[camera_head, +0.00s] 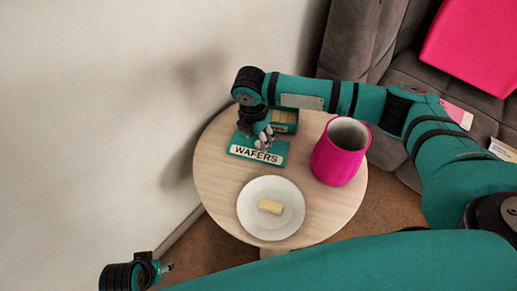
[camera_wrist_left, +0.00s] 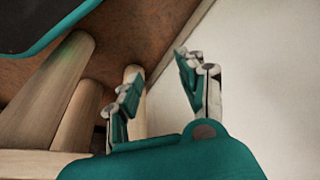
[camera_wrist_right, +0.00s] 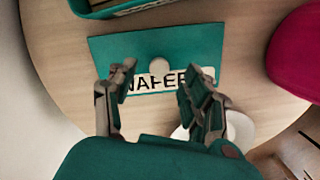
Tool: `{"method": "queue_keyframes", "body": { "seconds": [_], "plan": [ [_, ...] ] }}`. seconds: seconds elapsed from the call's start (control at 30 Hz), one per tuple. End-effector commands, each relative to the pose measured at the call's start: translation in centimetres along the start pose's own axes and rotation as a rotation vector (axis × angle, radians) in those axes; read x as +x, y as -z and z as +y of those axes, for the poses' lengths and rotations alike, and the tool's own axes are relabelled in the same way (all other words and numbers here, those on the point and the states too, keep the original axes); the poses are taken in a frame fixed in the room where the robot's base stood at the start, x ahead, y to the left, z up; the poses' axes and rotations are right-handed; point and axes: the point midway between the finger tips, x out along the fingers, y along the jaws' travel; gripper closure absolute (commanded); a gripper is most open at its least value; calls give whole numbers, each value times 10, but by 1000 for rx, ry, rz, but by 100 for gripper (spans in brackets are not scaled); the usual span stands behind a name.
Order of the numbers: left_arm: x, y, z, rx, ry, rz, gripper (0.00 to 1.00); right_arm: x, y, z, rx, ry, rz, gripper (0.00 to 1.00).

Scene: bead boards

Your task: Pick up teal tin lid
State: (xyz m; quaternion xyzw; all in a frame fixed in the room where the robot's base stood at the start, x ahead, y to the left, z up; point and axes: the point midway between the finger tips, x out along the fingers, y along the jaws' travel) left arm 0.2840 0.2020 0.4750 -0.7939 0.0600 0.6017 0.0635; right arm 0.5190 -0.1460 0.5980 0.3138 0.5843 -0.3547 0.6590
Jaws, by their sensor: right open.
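The teal tin lid (camera_head: 240,149) lies flat on the round wooden table, with a white label reading WAFERS along its near edge.
The open teal tin (camera_head: 284,127) with wafers stands just behind the lid. A magenta vase (camera_head: 336,161) stands right of the lid. A white plate (camera_head: 251,219) with a wafer piece (camera_head: 270,207) is in front. A white wall (camera_head: 90,110) is left of the table (camera_head: 213,178).

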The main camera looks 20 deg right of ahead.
Motion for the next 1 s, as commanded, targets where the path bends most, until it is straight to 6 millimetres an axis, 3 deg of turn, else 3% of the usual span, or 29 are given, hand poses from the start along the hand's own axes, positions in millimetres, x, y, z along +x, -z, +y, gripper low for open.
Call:
{"method": "queue_keyframes", "body": {
  "seconds": [0.2,0.47,0.87,1.0],
  "plan": [
    [-24,3,-1,-2,2,12,60,24,0,1,0,0,-2,50],
    [-27,4,-1,-2,3,13,60,25,0,1,-1,-1,-1,50],
    [-27,4,-1,-2,3,13,60,25,0,1,-1,-1,-1,99],
    [-27,4,-1,-2,3,13,60,25,0,1,-1,-1,-1,100]
  ]
}}
